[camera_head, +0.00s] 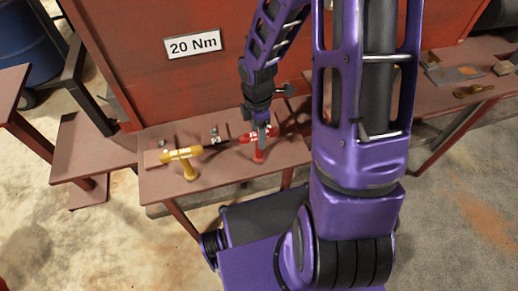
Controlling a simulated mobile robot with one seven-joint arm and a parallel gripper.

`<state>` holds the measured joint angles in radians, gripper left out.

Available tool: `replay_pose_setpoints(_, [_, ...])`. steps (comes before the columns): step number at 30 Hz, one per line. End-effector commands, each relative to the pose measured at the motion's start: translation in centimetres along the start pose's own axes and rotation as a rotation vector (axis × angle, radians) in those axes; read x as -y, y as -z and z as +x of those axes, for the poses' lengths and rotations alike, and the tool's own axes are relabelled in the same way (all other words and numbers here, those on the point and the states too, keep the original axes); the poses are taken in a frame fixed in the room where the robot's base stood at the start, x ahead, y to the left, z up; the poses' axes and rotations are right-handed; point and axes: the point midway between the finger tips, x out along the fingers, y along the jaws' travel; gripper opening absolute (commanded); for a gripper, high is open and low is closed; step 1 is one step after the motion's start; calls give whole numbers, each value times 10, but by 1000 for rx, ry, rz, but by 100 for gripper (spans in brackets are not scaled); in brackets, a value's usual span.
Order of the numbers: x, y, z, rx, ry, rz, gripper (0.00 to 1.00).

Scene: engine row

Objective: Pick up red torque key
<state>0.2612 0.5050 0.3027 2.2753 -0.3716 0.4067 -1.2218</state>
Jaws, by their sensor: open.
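The red torque key (258,154) stands on the brown bench (220,182) near its middle, beneath the "20 Nm" sign. It has a T shape with a red head and stem. My gripper (262,147) is open at the red key and points down over its head. The fingers cover part of the head. I cannot tell whether they touch it.
A small dark and silver piece (215,136) lies between the keys. The "20 Nm" sign (193,44) is on the red panel behind. A right bench holds a grey plate (453,73) and a brass-coloured piece (474,90).

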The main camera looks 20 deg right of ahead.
Motion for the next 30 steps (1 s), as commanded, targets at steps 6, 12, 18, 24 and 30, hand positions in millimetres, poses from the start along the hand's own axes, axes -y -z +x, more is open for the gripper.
replay_pose_setpoints(6, [-1,-1,18,0,2,-1,65])
replay_pose_setpoints(12, [-4,-3,48,0,3,-2,65])
replay_pose_setpoints(18, [-4,-3,57,0,-1,0,65])
replay_pose_setpoints(24, [-4,-3,56,0,-1,0,58])
replay_pose_setpoints(30, [-4,-3,56,0,-1,1,22])
